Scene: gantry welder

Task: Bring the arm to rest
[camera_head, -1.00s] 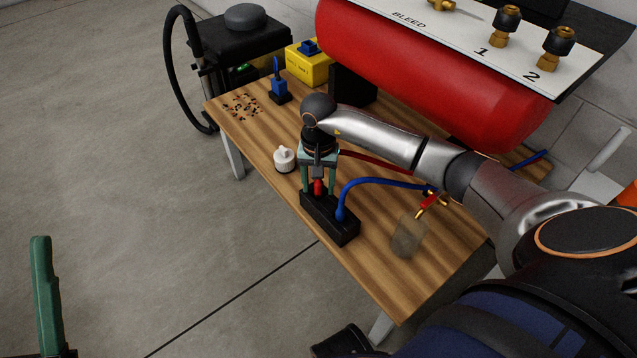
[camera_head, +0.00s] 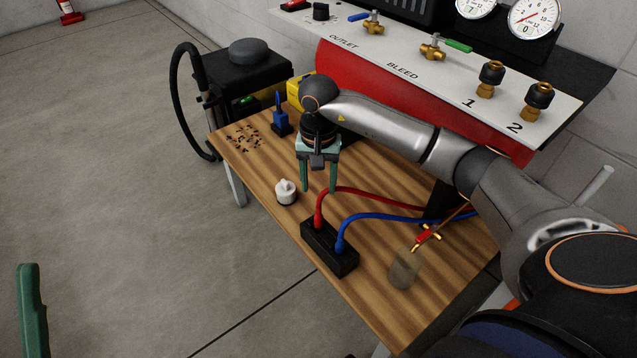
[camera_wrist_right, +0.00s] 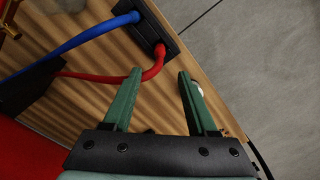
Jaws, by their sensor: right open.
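The red hose (camera_head: 350,191) and the blue hose (camera_head: 385,216) both end in the black block (camera_head: 328,250) on the bench's near edge. The gripper is above and behind that block. A green finger of my left gripper (camera_head: 32,310) shows at the lower left; the rest is out of view.
A white knobbed piece (camera_head: 285,192) stands left of the gripper. A blue-handled tool in a holder (camera_head: 281,117) and small dark bits (camera_head: 244,138) lie farther back. The red tank (camera_head: 370,85) and white valve panel (camera_head: 400,60) stand behind the arm.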

